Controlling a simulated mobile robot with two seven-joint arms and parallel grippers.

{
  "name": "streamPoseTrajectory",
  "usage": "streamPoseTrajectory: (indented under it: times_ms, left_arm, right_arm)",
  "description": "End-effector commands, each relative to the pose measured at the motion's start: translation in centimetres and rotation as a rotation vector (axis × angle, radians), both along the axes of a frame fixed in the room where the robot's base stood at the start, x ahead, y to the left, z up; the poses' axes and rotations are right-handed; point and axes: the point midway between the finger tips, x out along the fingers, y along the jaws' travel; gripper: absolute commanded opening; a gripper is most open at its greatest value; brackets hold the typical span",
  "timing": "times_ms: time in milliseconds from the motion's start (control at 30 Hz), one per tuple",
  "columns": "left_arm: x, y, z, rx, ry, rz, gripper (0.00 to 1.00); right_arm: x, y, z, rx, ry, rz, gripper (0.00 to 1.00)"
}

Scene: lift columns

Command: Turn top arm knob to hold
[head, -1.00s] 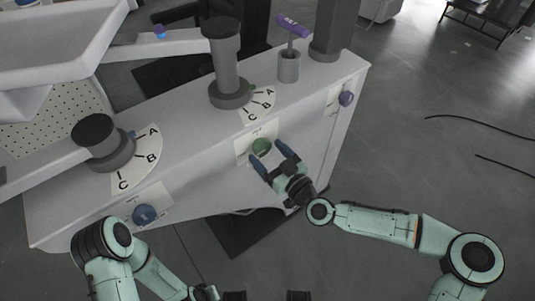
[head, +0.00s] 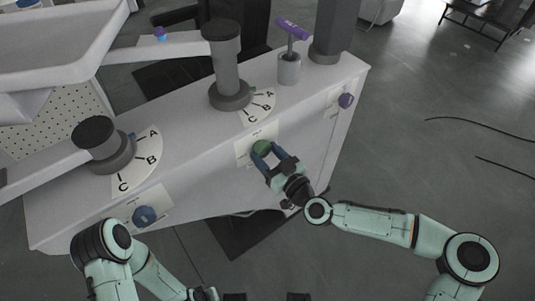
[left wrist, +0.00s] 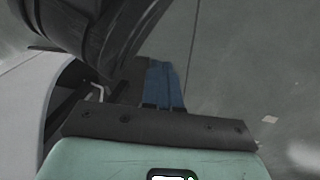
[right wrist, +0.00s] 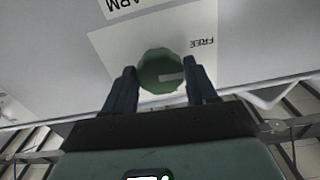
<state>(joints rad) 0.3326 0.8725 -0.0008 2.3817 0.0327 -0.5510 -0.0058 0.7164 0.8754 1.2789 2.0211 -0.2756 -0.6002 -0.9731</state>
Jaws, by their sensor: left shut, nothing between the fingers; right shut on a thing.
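The green knob (head: 262,148) sits on a white label plate (head: 243,152) on the slanted front of the white console. My right gripper (head: 268,153) is shut on it, one finger on each side. In the right wrist view the green knob (right wrist: 161,71) shows between both fingers, with a light mark on its face. The word FREE (right wrist: 203,42) shows upside down on the plate beside it, and "ARM" on the plate's edge above. The fingers hide part of the plate. My left gripper (left wrist: 165,84) is shut and empty, away from the console; it is barely visible at the bottom of the head view.
Two blue knobs, one at lower left (head: 144,215) and one at right (head: 346,100), sit on the console. Grey columns with A-B-C dials (head: 137,160) and a purple-handled key (head: 292,28) stand on top. Open floor lies to the right.

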Motion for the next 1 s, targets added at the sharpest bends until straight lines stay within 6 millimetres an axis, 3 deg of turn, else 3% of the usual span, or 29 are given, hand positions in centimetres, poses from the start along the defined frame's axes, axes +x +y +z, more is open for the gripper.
streamPoseTrajectory:
  times_ms: [533, 1000]
  left_arm:
    - [3.5, -0.5, 3.5, 0.006, -0.120, -0.006, 0.00]
    - [1.3, -1.6, 4.7, -0.023, -0.062, -0.027, 0.00]
  right_arm:
    - [-0.1, 0.1, 0.1, 0.367, 0.271, 0.000, 0.26]
    - [-0.2, 0.2, 0.1, 0.730, 0.535, 0.001, 0.26]
